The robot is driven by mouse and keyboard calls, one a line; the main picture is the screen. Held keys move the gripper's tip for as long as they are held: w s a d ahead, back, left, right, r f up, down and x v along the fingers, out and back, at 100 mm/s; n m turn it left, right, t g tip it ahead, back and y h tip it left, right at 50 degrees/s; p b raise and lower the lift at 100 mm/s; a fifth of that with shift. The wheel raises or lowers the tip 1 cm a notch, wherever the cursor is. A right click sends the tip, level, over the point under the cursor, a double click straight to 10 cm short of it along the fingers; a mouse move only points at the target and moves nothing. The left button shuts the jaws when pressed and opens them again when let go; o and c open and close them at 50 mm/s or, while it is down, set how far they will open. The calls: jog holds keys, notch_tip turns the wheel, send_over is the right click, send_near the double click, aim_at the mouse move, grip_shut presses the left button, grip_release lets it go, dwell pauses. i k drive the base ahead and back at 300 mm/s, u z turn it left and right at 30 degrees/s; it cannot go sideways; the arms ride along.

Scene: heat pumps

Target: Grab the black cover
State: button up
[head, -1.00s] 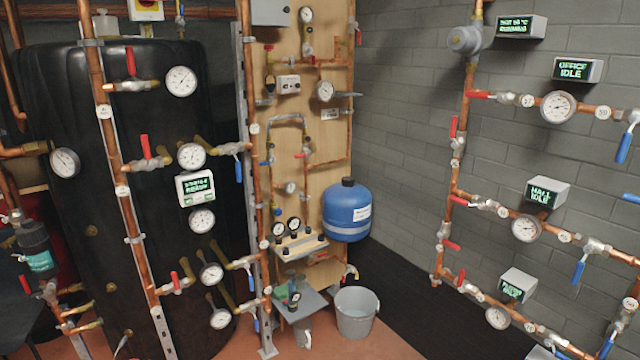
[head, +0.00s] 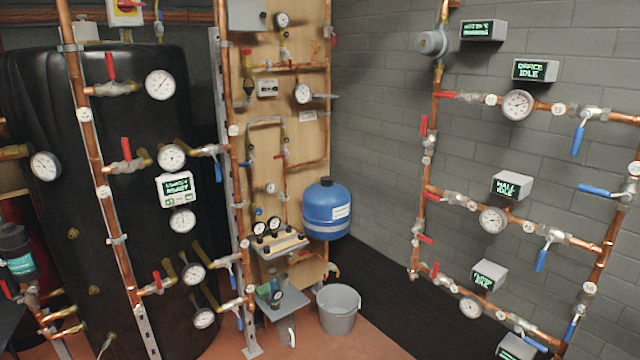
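No part of my gripper shows in the head view. I cannot tell for sure which thing is the black cover. A small black cap (head: 325,182) sits on top of the blue tank (head: 327,212), which is fixed to the wooden board. A canister (head: 20,262) with a dark upper part and a teal band stands at the far left edge, partly cut off. A large black tank (head: 120,230) fills the left side behind the copper pipes.
A grey bucket (head: 338,312) stands on the floor below the blue tank. A small grey shelf (head: 290,310) holding small items is beside it. Copper pipes with gauges and red and blue valve levers stand left and right (head: 517,105). Dark floor (head: 390,290) between them looks clear.

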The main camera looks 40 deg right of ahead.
aim_at(326, 181)
jog(key=z, duration=0.05)
jog(key=i, duration=0.95)
jog(key=u, duration=0.15)
jog(key=k, duration=0.9)
jog(key=z, duration=0.15)
jog(key=i, duration=0.55)
